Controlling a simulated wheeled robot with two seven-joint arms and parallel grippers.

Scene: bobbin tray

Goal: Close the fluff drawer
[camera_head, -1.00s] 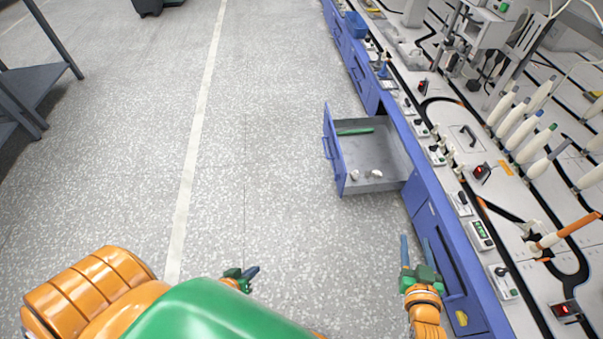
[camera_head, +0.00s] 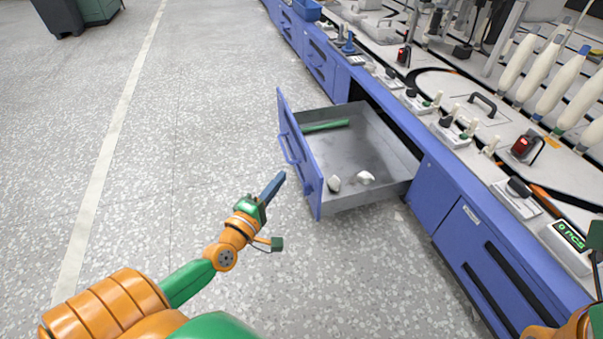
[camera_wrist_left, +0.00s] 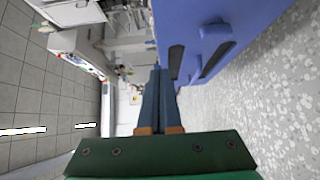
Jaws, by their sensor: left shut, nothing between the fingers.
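The fluff drawer (camera_head: 302,165) stands pulled out from the blue bench in the head view. Its blue front faces left and has a handle (camera_head: 287,150). Inside lie a green tube (camera_head: 324,126) and two white fluff clumps (camera_head: 365,177), one close to the front panel. My left gripper (camera_head: 279,178) is shut and empty, just left of the drawer front, with a small apparent gap. Its closed blue fingers also show in the left wrist view (camera_wrist_left: 156,75). Only part of my right arm shows at the lower right edge; its fingers are out of view.
The blue bench (camera_head: 450,215) runs diagonally along the right, with machine parts and white bobbins (camera_head: 545,75) on top. Blue panels fill the upper right of the left wrist view (camera_wrist_left: 215,30). The speckled floor (camera_head: 200,110) left of the drawer is clear.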

